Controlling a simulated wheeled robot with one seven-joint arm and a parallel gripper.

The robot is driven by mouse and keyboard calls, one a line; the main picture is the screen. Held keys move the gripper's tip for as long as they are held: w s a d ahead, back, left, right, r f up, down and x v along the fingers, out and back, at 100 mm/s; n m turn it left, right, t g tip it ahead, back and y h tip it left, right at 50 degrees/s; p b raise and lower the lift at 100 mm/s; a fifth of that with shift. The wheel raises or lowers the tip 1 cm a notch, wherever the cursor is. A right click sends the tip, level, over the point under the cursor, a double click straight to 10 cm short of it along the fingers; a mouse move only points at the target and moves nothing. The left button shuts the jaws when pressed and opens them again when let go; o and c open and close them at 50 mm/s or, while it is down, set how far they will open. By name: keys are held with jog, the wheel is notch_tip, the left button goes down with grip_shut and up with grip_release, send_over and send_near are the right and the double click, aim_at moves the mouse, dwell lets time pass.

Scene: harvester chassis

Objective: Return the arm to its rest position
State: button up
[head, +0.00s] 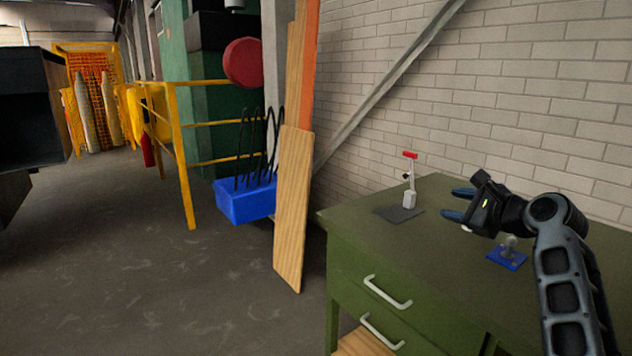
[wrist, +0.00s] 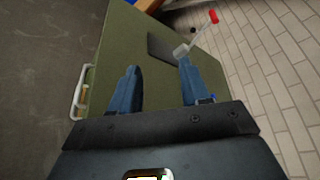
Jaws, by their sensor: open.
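My gripper (head: 458,204) is above the green cabinet (head: 365,240) in the head view, with its two blue fingers spread apart and nothing between them. My arm reaches in from the lower right and bends at the wrist. In the wrist view, my gripper (wrist: 158,90) is also open and empty over the green top. A small stand with a red top (head: 410,180) rises from a dark plate (head: 399,214) on the cabinet, beyond the fingertips and apart from them. The stand also shows in the wrist view (wrist: 182,50), near the right fingertip.
A blue plate with a grey knob (head: 507,259) lies on the cabinet beneath my wrist. A brick wall (head: 500,110) stands close behind. Wooden boards (head: 293,200) and a blue box (head: 245,203) stand left of the cabinet. The floor at left is clear up to yellow railings (head: 180,155).

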jog(key=s+a+f+n+h, duration=0.3)
jog(key=s+f+n+h, duration=0.35)
jog(key=s+f, duration=2.1)
jog(key=s+a+r+n, duration=0.1)
jog(key=s+n, duration=0.2)
jog(key=s, duration=0.4)
jog(key=s+a+r+n+y, duration=0.1)
jog(key=s+n, duration=0.2)
jog(key=s, duration=0.5)
jog(key=s+a+r+n, duration=0.1)
jog(key=s+n, duration=0.1)
jog(key=s, duration=0.5)
jog(key=s+a+r+n+t, duration=0.1)
jog(key=s+a+r+n, duration=0.2)
jog(key=s+r+n, duration=0.5)
jog(key=s+r+y, duration=0.1)
jog(key=s+r, duration=0.3)
jog(key=s, duration=0.2)
jog(key=shift+s, duration=0.35)
